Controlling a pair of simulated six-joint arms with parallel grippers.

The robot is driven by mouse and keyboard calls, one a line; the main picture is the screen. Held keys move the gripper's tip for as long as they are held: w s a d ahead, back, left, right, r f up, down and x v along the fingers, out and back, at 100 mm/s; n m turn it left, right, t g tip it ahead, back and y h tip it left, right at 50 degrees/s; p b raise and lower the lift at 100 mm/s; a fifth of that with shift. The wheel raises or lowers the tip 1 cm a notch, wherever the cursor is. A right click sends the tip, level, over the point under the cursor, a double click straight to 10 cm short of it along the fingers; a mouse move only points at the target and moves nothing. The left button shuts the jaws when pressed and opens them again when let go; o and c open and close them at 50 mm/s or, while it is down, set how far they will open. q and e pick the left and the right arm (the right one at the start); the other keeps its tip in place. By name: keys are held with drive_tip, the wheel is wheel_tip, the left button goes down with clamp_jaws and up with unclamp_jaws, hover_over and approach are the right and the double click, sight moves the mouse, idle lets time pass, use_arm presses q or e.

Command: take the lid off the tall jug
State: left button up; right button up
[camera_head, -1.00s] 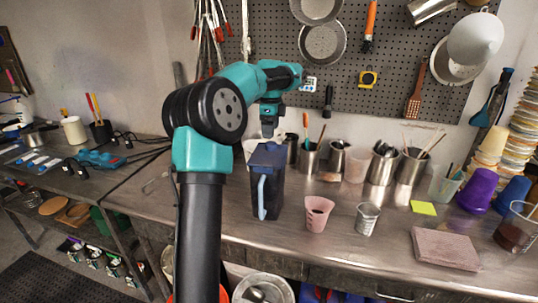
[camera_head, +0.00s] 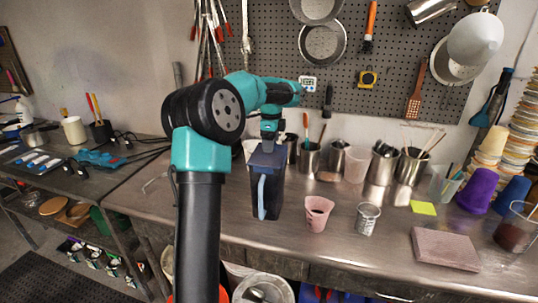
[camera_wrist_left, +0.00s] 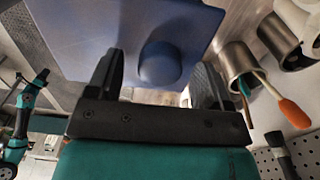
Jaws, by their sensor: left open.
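The tall jug (camera_head: 268,200) is dark blue with a light blue handle strip and stands on the steel bench. Its blue lid (camera_head: 262,159) is on top. In the left wrist view the lid (camera_wrist_left: 90,35) fills the upper part, with a round knob (camera_wrist_left: 161,63) on it. My left gripper (camera_head: 268,147) is just above the lid, pointing down. In the wrist view its open black fingers (camera_wrist_left: 158,82) stand to the left and right of the knob, with gaps on both sides. My right gripper does not show.
A pink cup (camera_head: 317,213) and a small metal cup (camera_head: 367,219) stand right of the jug. Metal pots (camera_head: 309,158) with tools stand close behind it. A pinkish slab (camera_head: 444,249) lies farther right. The bench left of the jug is partly behind my arm.

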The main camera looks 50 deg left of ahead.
use_arm(q)
drive_tip(key=c, duration=1)
drive_tip(key=shift+r, duration=0.15)
drive_tip(key=shift+r, duration=1.55)
drive_tip(key=shift+s+d+r, duration=0.1)
drive_tip(key=shift+d+r, duration=0.05)
drive_tip(key=s+d, duration=0.3)
drive_tip(key=d, duration=0.1)
drive_tip(key=s+d+r, duration=0.1)
drive_tip(key=s+d, duration=0.6)
drive_tip(key=shift+s+d+r, duration=0.15)
drive_tip(key=shift+s+d, duration=0.05)
drive_tip(key=shift+d, duration=0.2)
